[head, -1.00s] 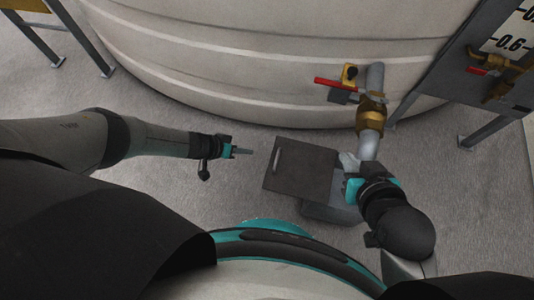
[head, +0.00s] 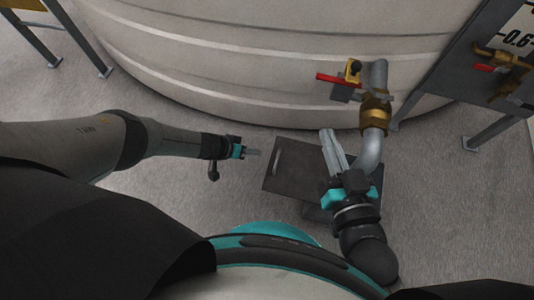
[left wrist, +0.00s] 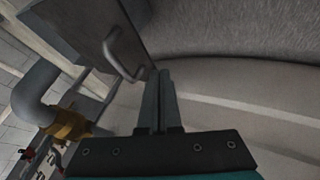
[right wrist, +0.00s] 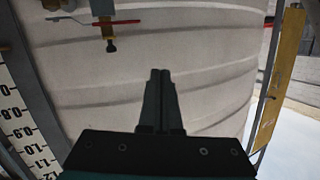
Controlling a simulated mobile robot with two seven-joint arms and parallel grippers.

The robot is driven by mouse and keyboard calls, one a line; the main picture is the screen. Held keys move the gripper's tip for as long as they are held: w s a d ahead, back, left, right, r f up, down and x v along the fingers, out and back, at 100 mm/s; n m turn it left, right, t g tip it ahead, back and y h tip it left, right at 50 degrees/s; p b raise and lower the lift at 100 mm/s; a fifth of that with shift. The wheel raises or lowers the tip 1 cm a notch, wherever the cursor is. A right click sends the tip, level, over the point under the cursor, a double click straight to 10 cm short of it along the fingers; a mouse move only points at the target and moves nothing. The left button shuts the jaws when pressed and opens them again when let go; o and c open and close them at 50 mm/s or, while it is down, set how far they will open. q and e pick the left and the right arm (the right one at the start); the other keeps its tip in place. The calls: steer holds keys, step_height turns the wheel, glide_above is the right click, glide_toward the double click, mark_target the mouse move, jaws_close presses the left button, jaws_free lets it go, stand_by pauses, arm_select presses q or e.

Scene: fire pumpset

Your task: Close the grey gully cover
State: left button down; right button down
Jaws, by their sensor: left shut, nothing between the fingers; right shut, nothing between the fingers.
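The grey gully cover (head: 295,158) is a dark square plate with a bar handle (head: 277,155) near its left edge. It sits open, offset to the left over the gully box (head: 310,212); its exact tilt is hard to tell. My left gripper (head: 257,153) is shut and empty, just left of the cover's handle edge. In the left wrist view the cover (left wrist: 75,22) and handle (left wrist: 122,52) are close beside the fingertips (left wrist: 160,75). My right gripper (head: 328,135) is shut and empty, above the cover's right part, and hides some of it and the gully.
A grey pipe (head: 371,150) with a brass fitting (head: 375,110) comes down just right of my right gripper. A red-handled valve (head: 345,82) and the big pale tank (head: 240,70) are behind. A metal stand (head: 445,70) is at right.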

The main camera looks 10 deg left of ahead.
arm_select(q)
steer(key=d, duration=0.4)
steer(key=shift+w+d+b, duration=0.1)
steer(key=shift+d+b, duration=0.1)
steer(key=shift+b, duration=0.1)
arm_select(e)
steer(key=shift+s+a+r+t, duration=0.25)
steer(key=shift+s+r+t, duration=0.15)
steer(key=shift+t, duration=0.4)
arm_select(q)
steer(key=shift+d, duration=0.1)
arm_select(e)
steer(key=shift+w, duration=0.15)
